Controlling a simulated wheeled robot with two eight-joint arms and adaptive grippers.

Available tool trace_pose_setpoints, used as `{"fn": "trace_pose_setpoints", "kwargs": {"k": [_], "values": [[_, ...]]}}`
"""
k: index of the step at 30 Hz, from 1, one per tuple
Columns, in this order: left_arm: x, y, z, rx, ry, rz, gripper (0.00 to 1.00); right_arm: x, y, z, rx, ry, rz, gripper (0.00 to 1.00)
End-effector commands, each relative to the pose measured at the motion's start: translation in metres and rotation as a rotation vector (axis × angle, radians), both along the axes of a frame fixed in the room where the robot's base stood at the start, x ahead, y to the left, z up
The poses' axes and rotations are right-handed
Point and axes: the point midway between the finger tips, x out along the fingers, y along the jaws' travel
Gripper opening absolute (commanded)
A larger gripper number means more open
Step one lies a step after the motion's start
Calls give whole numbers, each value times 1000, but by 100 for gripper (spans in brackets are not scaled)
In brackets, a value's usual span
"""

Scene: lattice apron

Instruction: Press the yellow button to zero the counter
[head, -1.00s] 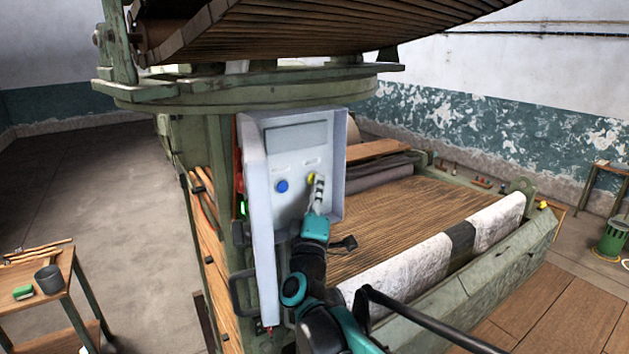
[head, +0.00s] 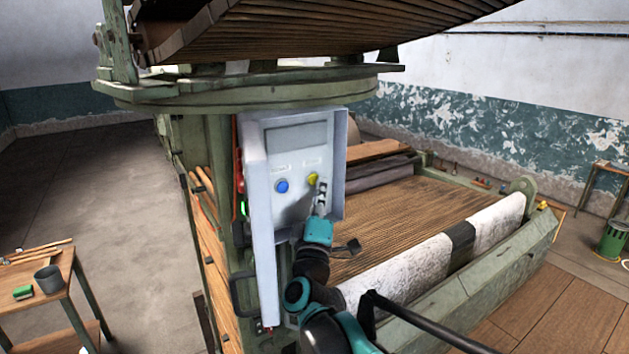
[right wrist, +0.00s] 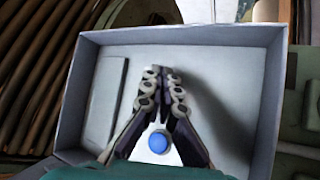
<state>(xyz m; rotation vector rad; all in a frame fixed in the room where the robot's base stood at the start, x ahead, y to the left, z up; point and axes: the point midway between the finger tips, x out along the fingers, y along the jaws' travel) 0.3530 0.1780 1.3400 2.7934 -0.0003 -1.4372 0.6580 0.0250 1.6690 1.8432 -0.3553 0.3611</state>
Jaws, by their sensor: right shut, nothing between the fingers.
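The yellow button (head: 312,177) is on the right side of the grey control box (head: 254,215). My right gripper (head: 321,183) is shut and empty, its fingertips just right of and below the button in the head view. Whether the tips touch the button or the panel I cannot tell. In the right wrist view the closed fingers (right wrist: 163,72) point into the box, and the yellow button is not visible there. The counter's grey display (head: 296,137) sits above the buttons; no digits can be read. My left gripper is not in view.
A blue button (head: 281,186) sits left of the yellow one and also shows in the right wrist view (right wrist: 158,143). The box has raised side walls around the panel. A loom bed with a white roll (head: 410,266) lies to the right, a small wooden table (head: 62,268) at left.

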Motion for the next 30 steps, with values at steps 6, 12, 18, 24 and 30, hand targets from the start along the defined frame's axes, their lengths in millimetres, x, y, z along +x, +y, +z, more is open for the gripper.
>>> {"fn": "trace_pose_setpoints", "kwargs": {"k": [6, 12, 18, 24, 30], "values": [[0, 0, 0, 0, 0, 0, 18, -2, -2, 0, 0, 0, 0, 0], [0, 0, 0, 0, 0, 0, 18, -4, -4, 0, 0, 0, -1, 0], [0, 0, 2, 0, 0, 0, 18, -20, -14, 1, 0, 0, 0, 0], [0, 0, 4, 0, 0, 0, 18, -35, -26, 1, -1, 0, 0, 0], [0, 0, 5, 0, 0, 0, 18, -43, -31, 0, 0, 0, -1, 0]]}}
